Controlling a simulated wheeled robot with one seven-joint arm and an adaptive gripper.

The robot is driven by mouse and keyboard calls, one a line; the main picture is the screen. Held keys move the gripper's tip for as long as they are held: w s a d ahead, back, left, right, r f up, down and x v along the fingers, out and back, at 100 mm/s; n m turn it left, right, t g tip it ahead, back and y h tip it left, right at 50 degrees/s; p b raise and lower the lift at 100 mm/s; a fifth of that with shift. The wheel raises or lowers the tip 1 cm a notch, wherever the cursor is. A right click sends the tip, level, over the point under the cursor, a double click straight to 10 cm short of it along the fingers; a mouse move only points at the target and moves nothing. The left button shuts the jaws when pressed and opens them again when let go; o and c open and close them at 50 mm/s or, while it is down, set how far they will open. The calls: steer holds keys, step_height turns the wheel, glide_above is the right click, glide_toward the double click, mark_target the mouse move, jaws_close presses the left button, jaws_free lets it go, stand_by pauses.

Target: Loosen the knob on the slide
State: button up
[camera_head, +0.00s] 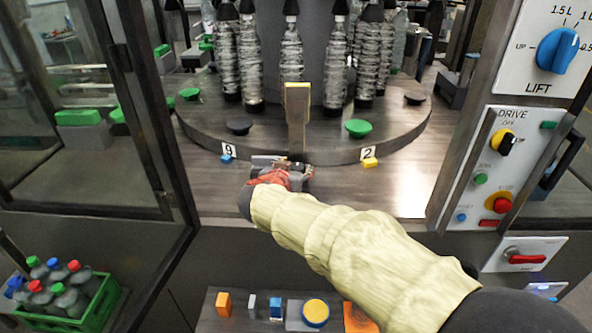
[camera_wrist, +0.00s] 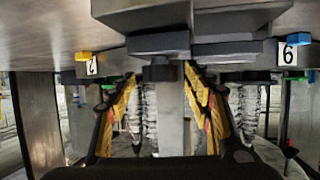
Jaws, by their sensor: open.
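The slide assembly shows in the wrist view as stacked dark grey blocks (camera_wrist: 225,45) with an upright grey post (camera_wrist: 172,120); that view is upside down. A small dark block (camera_wrist: 160,71), possibly the knob, sits at the post between my fingertips. In the head view the post (camera_head: 297,125) has a yellow top and stands at the front of the round table. My gripper (camera_wrist: 160,80) is open, its yellow-and-black fingers on both sides of the post. In the head view my gripper (camera_head: 288,172) is at the post's foot, where my wrist hides the knob. Contact cannot be told.
The round table (camera_head: 200,125) carries several clear bottles (camera_head: 292,60) behind the post. Number tags 9 (camera_head: 230,151) and 2 (camera_head: 368,153) flank it. A control panel (camera_head: 500,170) stands at right. A green crate (camera_head: 100,305) of bottles is at lower left.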

steer(key=shift+w, duration=0.1)
steer(key=shift+c, duration=1)
steer(key=c, duration=1)
steer(key=shift+o, duration=0.2)
